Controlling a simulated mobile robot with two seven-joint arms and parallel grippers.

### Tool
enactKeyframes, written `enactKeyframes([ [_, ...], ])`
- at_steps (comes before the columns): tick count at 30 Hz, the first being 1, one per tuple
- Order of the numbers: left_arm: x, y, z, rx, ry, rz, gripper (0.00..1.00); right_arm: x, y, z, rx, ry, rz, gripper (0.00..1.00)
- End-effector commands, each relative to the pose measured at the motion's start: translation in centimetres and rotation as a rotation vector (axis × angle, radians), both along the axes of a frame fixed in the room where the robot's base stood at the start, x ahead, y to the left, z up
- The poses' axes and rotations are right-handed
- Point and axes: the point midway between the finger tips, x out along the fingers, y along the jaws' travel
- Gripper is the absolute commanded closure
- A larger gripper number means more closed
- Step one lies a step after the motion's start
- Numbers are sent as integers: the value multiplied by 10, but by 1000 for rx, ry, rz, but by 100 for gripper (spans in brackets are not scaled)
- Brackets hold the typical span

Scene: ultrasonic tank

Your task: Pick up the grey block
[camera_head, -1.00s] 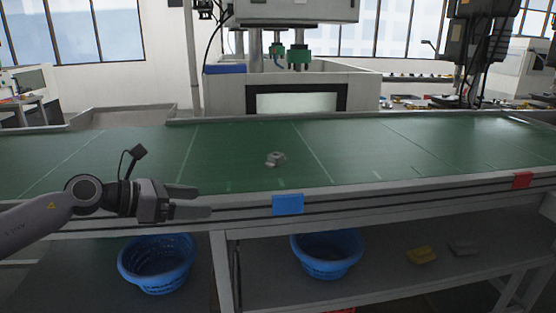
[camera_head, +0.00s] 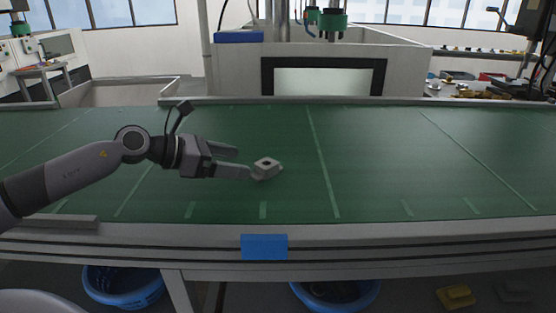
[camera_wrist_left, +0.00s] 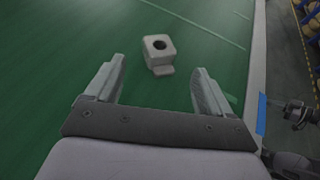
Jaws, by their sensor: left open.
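The grey block (camera_head: 266,168) sits on the green table surface, with a dark round hole in its top. In the left wrist view the block (camera_wrist_left: 160,52) lies just beyond the fingertips, roughly centred between them. My left gripper (camera_head: 242,162) is open and empty, low over the table at the block's left side. It also shows in the left wrist view (camera_wrist_left: 160,75), its two fingers apart. In the head view the lower fingertip comes very close to the block; I cannot tell whether it touches.
The green table (camera_head: 400,165) is clear around the block. A blue tag (camera_head: 264,247) is on its front edge. Blue baskets (camera_head: 335,293) and a yellow block (camera_head: 455,297) are on the shelf below. A white machine (camera_head: 330,60) stands behind the table.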

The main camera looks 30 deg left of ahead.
Motion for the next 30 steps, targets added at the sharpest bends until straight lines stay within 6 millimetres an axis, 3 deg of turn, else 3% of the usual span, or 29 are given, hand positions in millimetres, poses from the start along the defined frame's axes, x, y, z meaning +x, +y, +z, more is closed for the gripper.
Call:
enactKeyframes([
  [17, 19, -13, -7, -4, -1, 0, 18, -4, 0, 10, 0, 9, 0, 100],
  [30, 54, -35, -21, -2, 0, 1, 18, -4, 0, 27, 0, 8, 0, 100],
])
